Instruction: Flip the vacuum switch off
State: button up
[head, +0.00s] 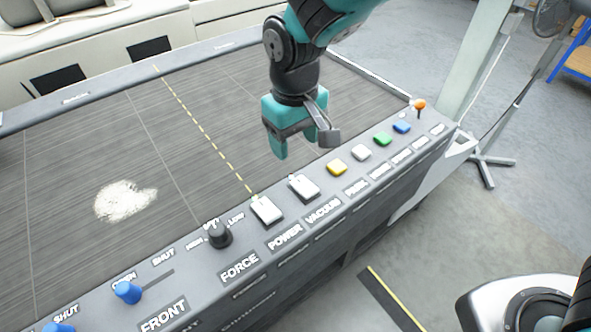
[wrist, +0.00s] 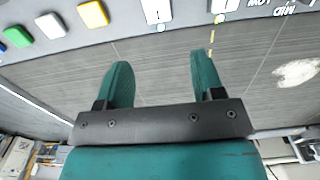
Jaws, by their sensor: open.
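My gripper (head: 300,143) is open and empty, with teal fingers above the dark bed just behind the panel, apart from the switch. In the wrist view the spread fingers (wrist: 161,68) point toward the panel. I cannot tell the rocker's position for sure.
Yellow (head: 337,167), white (head: 361,152), green (head: 382,139) and blue (head: 402,127) buttons and an orange-topped lever (head: 419,105) line the panel to the right. A black force knob (head: 219,234) and blue levers (head: 127,292) are to the left. A pale patch (head: 124,201) lies on the bed.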

aim_at(295, 178)
notch_tip(295, 178, down, 10)
jog(key=shift+r+p, duration=0.2)
jog(key=shift+p, duration=0.4)
